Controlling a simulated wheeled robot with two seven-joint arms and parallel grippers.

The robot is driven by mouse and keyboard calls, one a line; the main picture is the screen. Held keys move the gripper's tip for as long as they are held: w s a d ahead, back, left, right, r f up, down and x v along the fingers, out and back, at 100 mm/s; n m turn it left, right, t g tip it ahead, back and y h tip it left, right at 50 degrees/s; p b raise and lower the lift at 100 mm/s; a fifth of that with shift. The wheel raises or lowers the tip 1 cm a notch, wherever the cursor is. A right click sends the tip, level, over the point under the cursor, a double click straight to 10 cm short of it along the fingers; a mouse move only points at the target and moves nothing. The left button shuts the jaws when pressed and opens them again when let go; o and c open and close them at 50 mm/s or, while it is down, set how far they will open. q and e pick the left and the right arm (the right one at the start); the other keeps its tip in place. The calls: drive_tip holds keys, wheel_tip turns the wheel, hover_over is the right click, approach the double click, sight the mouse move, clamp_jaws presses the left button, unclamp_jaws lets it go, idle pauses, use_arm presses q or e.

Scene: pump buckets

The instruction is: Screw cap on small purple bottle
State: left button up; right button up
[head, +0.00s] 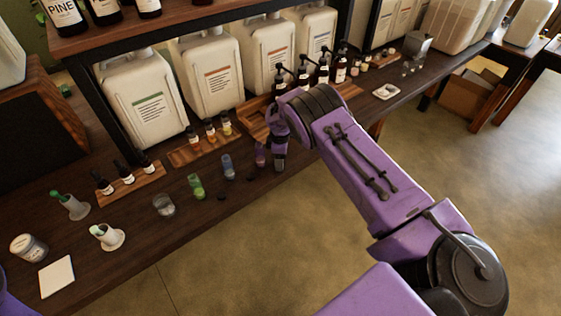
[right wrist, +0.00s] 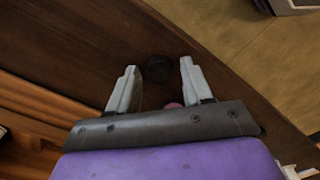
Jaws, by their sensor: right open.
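The small purple bottle (head: 260,154) stands on the dark wooden counter, just left of my right gripper (head: 279,160) in the head view. In the right wrist view a small pinkish part (right wrist: 173,105), probably this bottle, shows behind the gripper's edge. My right gripper's two grey fingers (right wrist: 159,80) are open and apart. A dark round cap (right wrist: 158,68) shows between and beyond the fingertips; I cannot tell its height against them. In the head view a small dark cap (head: 250,174) lies on the counter near the purple bottle. My left gripper is out of view.
A blue bottle (head: 228,167), a green bottle (head: 196,186) and a clear glass (head: 163,205) stand left of the purple bottle. Another dark cap (head: 222,196) lies in front. Wooden trays with small bottles and large white jugs (head: 205,75) line the back.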

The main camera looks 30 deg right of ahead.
drive_tip(key=c, duration=0.9)
drive_tip(key=shift+r, duration=0.15)
drive_tip(key=shift+r, duration=0.25)
wheel_tip(320, 180, up, 3)
drive_tip(key=shift+f+b, duration=0.15)
drive_tip(key=shift+b, duration=0.2)
drive_tip(key=s+a+r+b, duration=0.1)
drive_tip(key=s+a+r, duration=0.1)
drive_tip(key=s+r, duration=0.1)
drive_tip(key=s+a+r+b, duration=0.1)
drive_tip(key=s+a+r, duration=0.2)
drive_tip(key=s, duration=0.1)
drive_tip(key=s+a+r+b, duration=0.1)
drive_tip(key=s+a+r, duration=0.2)
drive_tip(key=s, duration=0.1)
drive_tip(key=shift+s+r, duration=0.25)
drive_tip(key=shift+r, duration=0.05)
